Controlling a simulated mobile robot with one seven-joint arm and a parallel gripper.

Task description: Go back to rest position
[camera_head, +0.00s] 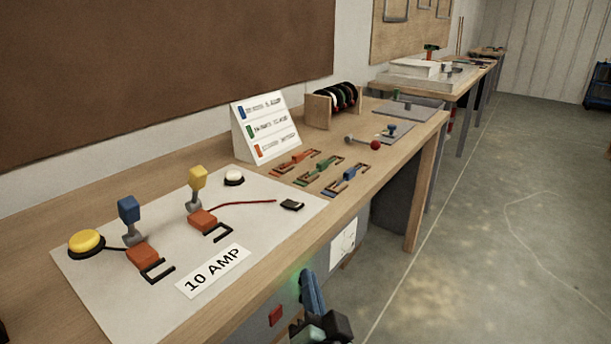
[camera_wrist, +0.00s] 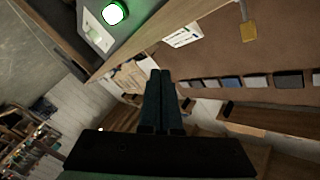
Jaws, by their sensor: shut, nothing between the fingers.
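My gripper (camera_wrist: 164,75) shows in the wrist view with its two dark fingers side by side, shut and empty. The gripper touches none of the things on the bench top.
The bench carries a grey board (camera_head: 110,300) with a yellow button (camera_head: 86,241), blue and yellow levers and a "10 AMP" label (camera_head: 212,271). A sign (camera_head: 265,130) and several coloured fuses (camera_head: 320,175) lie beyond. Open floor (camera_head: 480,250) is at right.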

